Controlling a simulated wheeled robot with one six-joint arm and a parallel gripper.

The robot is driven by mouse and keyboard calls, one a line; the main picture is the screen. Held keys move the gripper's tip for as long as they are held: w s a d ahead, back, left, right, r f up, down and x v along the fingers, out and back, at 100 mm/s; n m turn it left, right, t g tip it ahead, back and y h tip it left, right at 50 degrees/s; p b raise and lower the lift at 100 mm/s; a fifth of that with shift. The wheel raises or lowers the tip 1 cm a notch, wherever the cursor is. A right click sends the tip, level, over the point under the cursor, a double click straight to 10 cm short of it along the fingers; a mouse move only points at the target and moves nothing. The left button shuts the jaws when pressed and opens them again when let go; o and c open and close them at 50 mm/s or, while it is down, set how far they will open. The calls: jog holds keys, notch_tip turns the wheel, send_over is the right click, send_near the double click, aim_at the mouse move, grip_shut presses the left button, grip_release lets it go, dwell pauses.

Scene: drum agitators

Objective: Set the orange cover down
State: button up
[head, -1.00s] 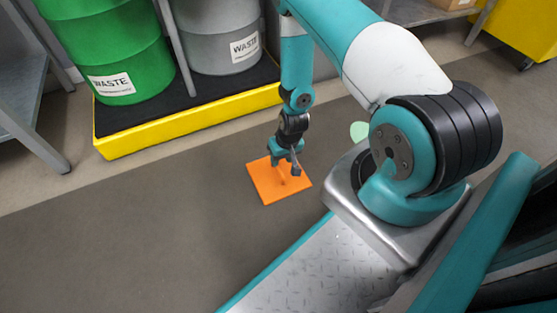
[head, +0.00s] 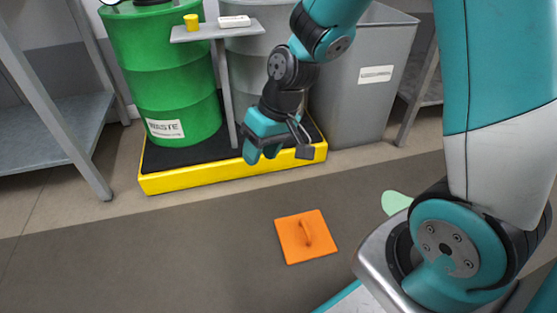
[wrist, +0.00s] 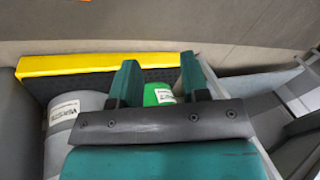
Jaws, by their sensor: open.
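The orange cover (head: 294,246), a flat square plate with a raised handle, lies flat on the grey floor in the head view. A sliver of orange (wrist: 105,1) shows at the top edge of the wrist view. My gripper (head: 262,156) is open and empty. It is raised well above the floor, up and left of the cover in the head view, in front of the yellow spill pallet. In the wrist view its two teal fingers (wrist: 155,82) stand apart with nothing between them.
A green waste drum (head: 165,90) and a grey drum (head: 262,50) stand on the yellow-edged pallet (head: 175,181). A small shelf (head: 225,32) holds a yellow cup (head: 191,22) and a white item. A grey bin (head: 365,100) stands right.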

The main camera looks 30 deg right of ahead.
jog(key=s+a+r+n, duration=0.2)
jog(key=s+a+r, duration=0.1)
jog(key=s+r, duration=0.3)
jog(key=s+a+r+n+g, duration=0.1)
jog(key=s+a+r+n, duration=0.2)
jog(key=s+r, duration=0.4)
jog(key=s, duration=0.3)
jog(key=shift+s+r, duration=0.1)
jog(key=shift+r, duration=0.05)
